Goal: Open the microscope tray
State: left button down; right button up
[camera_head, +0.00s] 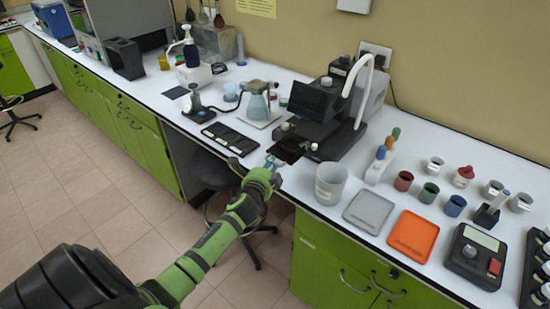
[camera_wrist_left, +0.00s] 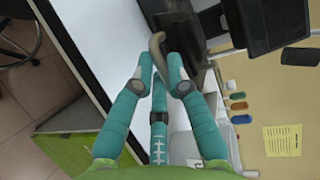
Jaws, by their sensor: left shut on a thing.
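The black microscope (camera_head: 322,108) stands on the white counter, with a pale curved arm or tube at its right. Its dark tray (camera_head: 288,150) sticks out at the front left, toward the counter's front edge. My left gripper (camera_head: 273,163) is at the front end of this tray. In the left wrist view, the teal fingers of my left gripper (camera_wrist_left: 160,66) are shut on a grey-brown curved handle (camera_wrist_left: 156,44). The dark tray (camera_wrist_left: 182,32) lies just beyond the handle. My fingers partly hide the handle's lower end. My right gripper is not in view.
A white beaker (camera_head: 330,184) stands right of my left gripper. A black slide holder (camera_head: 230,139) lies to the left. A grey tray (camera_head: 368,211) and an orange tray (camera_head: 413,236) lie at the right. A stool (camera_head: 214,172) is under the counter.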

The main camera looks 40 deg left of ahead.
pick_arm(q)
jog(key=shift+w, duration=0.2)
jog(key=c, duration=1.2)
grip_release()
jog(key=v, duration=1.2)
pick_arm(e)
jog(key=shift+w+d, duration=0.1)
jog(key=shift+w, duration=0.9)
pick_arm(q)
jog(key=shift+f, duration=0.1)
